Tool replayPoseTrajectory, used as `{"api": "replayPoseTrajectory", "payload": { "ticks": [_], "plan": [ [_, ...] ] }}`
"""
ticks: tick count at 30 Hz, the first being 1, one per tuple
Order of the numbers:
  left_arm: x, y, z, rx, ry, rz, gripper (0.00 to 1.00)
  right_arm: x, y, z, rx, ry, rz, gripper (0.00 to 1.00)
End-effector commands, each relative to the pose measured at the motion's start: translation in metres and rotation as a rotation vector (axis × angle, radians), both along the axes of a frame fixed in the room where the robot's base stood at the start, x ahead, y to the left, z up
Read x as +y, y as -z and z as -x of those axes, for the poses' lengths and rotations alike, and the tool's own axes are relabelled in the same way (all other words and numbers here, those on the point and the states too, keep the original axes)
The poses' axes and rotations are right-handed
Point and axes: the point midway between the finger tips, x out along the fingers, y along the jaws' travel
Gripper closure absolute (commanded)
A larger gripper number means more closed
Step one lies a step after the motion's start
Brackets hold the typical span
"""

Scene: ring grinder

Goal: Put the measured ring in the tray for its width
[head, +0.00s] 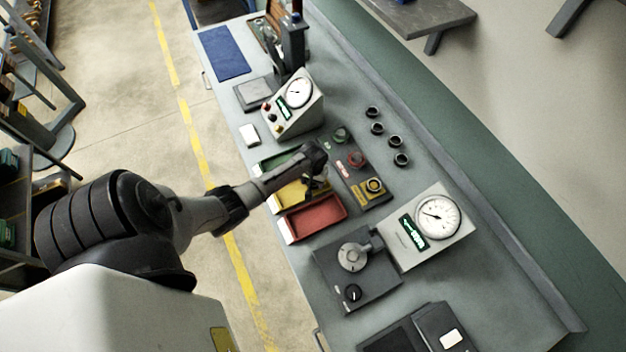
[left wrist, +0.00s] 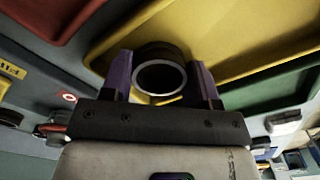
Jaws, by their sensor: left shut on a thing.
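My left gripper (head: 316,188) is over the yellow tray (head: 281,200), pointing down. In the left wrist view the gripper (left wrist: 160,85) is shut on a dark ring (left wrist: 160,53) with a bright metal rim, one finger on each side. That view shows the ring against the yellow tray (left wrist: 235,55); I cannot tell whether it touches the tray. The green tray (head: 264,167) lies beyond the yellow one, and the red tray (head: 318,217) on the near side. My right gripper is not in view.
A dark panel (head: 350,174) with green, red and yellow marked stations stands right of the trays. Several dark rings (head: 376,128) lie behind it. Gauges (head: 438,216) (head: 299,92) stand at both ends. A grinder-like block (head: 350,285) is near the red tray.

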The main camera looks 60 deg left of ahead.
Motion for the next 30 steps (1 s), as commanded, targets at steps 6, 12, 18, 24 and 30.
{"api": "replayPoseTrajectory", "payload": {
  "ticks": [6,12,18,24,30],
  "plan": [
    [0.000,0.001,0.000,0.000,0.000,0.000,0.35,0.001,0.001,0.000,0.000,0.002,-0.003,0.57],
    [0.000,0.000,0.000,0.000,0.000,0.000,0.35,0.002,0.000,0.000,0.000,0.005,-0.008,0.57],
    [0.000,-0.022,-0.001,-0.002,0.001,-0.001,0.35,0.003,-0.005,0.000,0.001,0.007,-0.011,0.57],
    [0.000,-0.060,0.000,-0.002,0.001,-0.001,0.35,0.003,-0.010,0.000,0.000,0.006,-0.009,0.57],
    [0.000,-0.094,0.000,-0.002,0.001,-0.001,0.35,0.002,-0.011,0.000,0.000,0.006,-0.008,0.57]
  ]
}}
